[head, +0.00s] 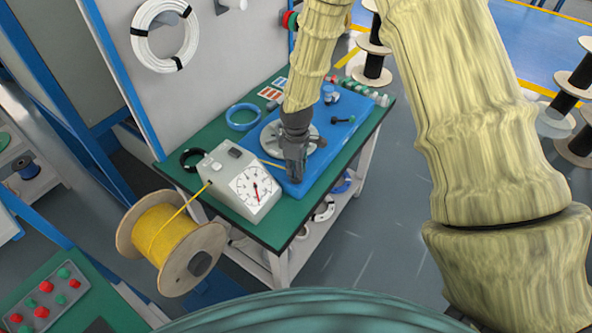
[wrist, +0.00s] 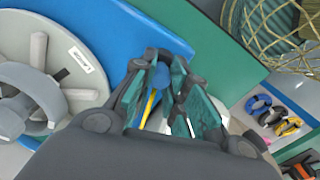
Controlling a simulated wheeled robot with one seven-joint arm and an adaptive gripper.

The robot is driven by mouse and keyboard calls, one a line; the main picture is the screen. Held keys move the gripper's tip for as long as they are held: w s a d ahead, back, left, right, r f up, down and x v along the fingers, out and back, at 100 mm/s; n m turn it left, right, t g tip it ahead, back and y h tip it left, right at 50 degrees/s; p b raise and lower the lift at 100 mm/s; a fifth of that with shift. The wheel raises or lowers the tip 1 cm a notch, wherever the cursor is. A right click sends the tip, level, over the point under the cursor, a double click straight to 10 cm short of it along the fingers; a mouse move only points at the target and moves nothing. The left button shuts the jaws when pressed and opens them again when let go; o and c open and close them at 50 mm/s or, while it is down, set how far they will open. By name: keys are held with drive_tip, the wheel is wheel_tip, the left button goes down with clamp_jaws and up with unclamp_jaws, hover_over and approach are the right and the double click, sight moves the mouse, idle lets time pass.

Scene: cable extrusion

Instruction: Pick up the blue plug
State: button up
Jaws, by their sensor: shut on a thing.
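My gripper (head: 295,176) is low over the blue board on the green workbench. In the wrist view my gripper (wrist: 165,72) has its fingers closed around a blue plug (wrist: 160,76), seen between the green finger pads. A yellow cable (wrist: 149,106) shows just below the plug between the fingers. In the head view the yellow cable (head: 270,163) runs from the gauge box toward my gripper. The plug itself is hidden in the head view. I cannot tell whether it is clear of the board.
A grey disc fixture (wrist: 70,95) lies beside my gripper on the blue board (head: 345,137). The gauge box (head: 243,181) stands to the left. A yellow cable spool (head: 165,243) hangs off the bench's left end. A blue cable ring (head: 243,117) lies behind.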

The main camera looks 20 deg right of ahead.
drive_tip(key=shift+r+b, duration=0.35)
drive_tip(key=shift+r, duration=0.25)
drive_tip(key=shift+r+b, duration=0.45)
drive_tip(key=shift+r, duration=0.4)
drive_tip(key=s+d+r+b, duration=0.1)
drive_tip(key=s+d+b, duration=0.1)
drive_tip(key=s, duration=0.5)
drive_tip(key=s+d+b, duration=0.2)
drive_tip(key=s+d, duration=0.3)
drive_tip(key=s, duration=0.2)
drive_tip(key=shift+d+r, duration=0.25)
drive_tip(key=shift+r, duration=0.1)
